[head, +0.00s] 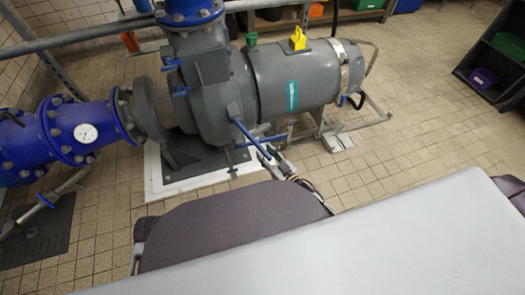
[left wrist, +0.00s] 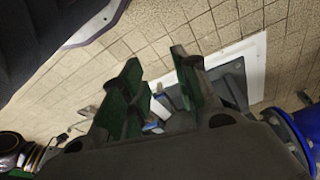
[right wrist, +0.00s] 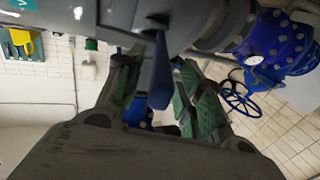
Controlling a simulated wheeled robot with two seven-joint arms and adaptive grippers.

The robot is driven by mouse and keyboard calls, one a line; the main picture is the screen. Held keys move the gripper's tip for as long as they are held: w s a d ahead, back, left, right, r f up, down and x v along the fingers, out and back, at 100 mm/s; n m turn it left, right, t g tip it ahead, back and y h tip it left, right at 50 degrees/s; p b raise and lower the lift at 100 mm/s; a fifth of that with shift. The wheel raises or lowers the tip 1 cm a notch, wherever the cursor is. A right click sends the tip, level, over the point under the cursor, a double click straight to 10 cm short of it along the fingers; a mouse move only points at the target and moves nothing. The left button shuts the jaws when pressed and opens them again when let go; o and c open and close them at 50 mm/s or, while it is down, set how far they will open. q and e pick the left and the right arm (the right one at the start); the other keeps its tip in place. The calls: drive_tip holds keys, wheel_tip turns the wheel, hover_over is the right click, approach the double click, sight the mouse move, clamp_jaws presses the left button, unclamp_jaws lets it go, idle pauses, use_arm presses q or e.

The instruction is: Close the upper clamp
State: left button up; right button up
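The grey pump (head: 215,105) carries several blue handles. One blue handle (head: 181,92) sits on its upper housing, and a long blue lever (head: 243,130) sticks out lower on its front. I cannot tell for sure which is the upper clamp. My right gripper (head: 268,154) is at the free end of the long lever. In the right wrist view, a blue lever (right wrist: 161,75) hangs between the green-padded fingers of my right gripper (right wrist: 158,95), with a gap on both sides. My left gripper (left wrist: 158,66) is open, with nothing clearly held, and not made out in the head view.
Blue flanged pipe (head: 75,135) with a dial gauge (head: 86,133) stands left of the pump. A grey metal frame (head: 345,122) supports the motor (head: 300,75). A dark shelf (head: 495,65) is at the right. Tiled floor (head: 430,130) is clear between.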

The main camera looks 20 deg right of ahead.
drive_tip(key=shift+x, duration=1.35)
clamp_jaws()
